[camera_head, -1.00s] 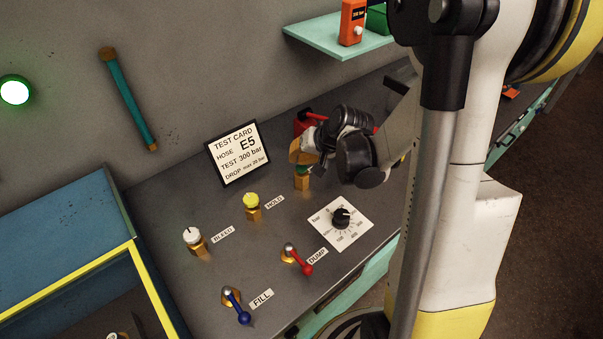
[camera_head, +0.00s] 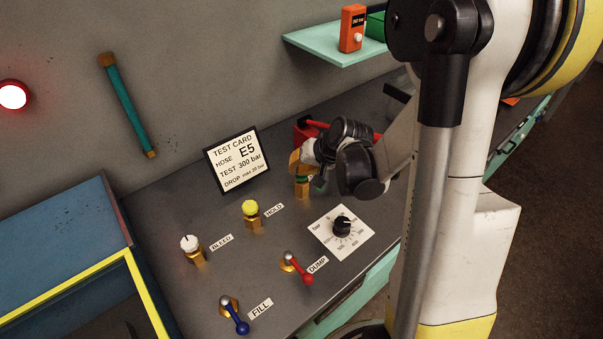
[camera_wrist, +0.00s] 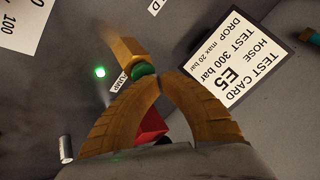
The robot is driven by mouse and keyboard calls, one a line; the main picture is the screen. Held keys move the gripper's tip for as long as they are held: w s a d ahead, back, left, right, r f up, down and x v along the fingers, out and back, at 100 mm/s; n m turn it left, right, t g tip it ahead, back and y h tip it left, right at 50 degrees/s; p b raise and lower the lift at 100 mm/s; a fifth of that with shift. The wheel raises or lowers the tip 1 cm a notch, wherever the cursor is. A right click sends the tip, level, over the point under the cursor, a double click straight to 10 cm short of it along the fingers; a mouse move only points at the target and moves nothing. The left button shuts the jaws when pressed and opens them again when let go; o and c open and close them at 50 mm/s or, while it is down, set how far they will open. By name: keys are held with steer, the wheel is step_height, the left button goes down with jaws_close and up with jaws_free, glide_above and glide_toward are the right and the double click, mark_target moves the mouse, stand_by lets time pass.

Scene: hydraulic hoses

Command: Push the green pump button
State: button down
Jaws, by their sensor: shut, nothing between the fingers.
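The green pump button (camera_head: 302,180) sits on a brass base on the grey panel, partly hidden by my gripper in the head view. In the wrist view the green button (camera_wrist: 144,70) shows just beyond my fingertips, beside its brass base and a partly covered label. My gripper (camera_wrist: 160,80) is shut and empty, its two brown fingers meeting at the tips. In the head view my gripper (camera_head: 297,163) is right above the button. I cannot tell whether the tips touch it. A small green light (camera_wrist: 100,72) glows on the panel near the button.
The test card (camera_head: 237,160) stands left of the button. The yellow hold knob (camera_head: 251,208), white bleed knob (camera_head: 190,243), red dump lever (camera_head: 300,268), blue fill lever (camera_head: 235,315) and dial (camera_head: 342,226) are nearby. A red object (camera_wrist: 152,124) lies behind my fingers.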

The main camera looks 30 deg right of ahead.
steer(key=shift+f, duration=0.15)
stand_by(0.4)
steer(key=shift+f+b, duration=0.35)
steer(key=shift+b, duration=0.2)
steer(key=shift+a+r+p, duration=0.1)
steer(key=shift+r+p, duration=0.2)
steer(key=shift+r, duration=0.15)
steer(key=shift+r+p, duration=2.3)
steer(key=shift+r, duration=0.7)
